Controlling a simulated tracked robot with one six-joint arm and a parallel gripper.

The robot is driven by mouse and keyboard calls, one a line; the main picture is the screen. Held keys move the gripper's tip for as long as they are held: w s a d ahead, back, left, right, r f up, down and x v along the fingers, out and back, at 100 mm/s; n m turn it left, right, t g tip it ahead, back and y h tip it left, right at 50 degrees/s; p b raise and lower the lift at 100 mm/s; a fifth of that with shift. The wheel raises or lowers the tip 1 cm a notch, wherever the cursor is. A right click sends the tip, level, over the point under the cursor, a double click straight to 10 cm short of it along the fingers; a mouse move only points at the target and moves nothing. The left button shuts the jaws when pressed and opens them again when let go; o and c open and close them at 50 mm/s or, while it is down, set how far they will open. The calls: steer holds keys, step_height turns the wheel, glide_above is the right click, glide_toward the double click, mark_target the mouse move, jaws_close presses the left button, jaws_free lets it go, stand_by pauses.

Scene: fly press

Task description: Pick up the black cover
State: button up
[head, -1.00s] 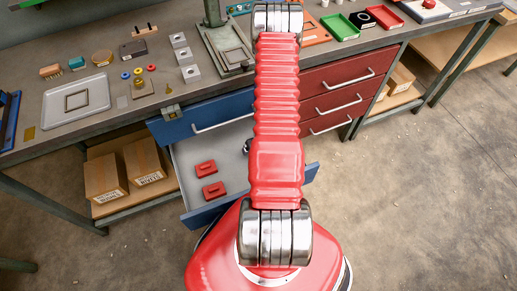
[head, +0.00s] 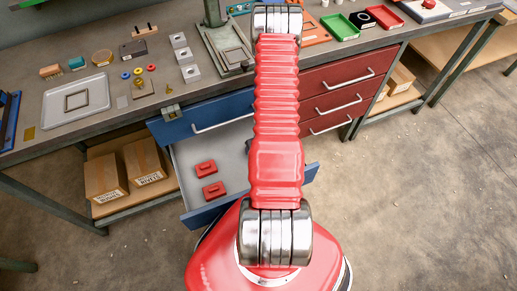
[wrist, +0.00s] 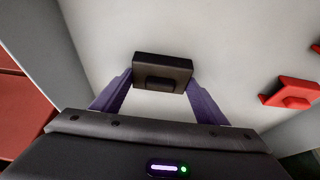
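The black cover (wrist: 163,70) is a flat dark block with a raised grip on its face. In the wrist view it sits between the two purple fingers of my gripper (wrist: 161,84), over the pale floor of the open drawer (head: 230,136). The fingertips meet its left and right sides with no gap that I can see, so my gripper looks shut on it. I cannot tell whether the cover still touches the drawer floor. In the head view my arm hides most of my gripper and the cover.
Two red covers (head: 206,168) (head: 213,191) lie in the drawer to the left of my arm; red covers also show at the right in the wrist view (wrist: 293,93). The drawer walls stand close around. The bench top (head: 110,65) above carries several parts and trays.

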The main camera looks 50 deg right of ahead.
steer(key=c, duration=0.5)
steer(key=shift+r, duration=0.1)
step_height(320, 180, up, 6)
steer(key=shift+r, duration=0.25)
steer(key=shift+w+a+r, duration=0.1)
steer(key=shift+a+r, duration=0.05)
steer(key=shift+r, duration=0.1)
steer(key=w+a, duration=0.3)
steer(key=a, duration=0.5)
steer(key=w+a, duration=0.4)
steer(key=a, duration=0.4)
steer(key=shift+w, duration=0.2)
steer(key=shift+f, duration=0.1)
steer(key=shift+s, duration=0.1)
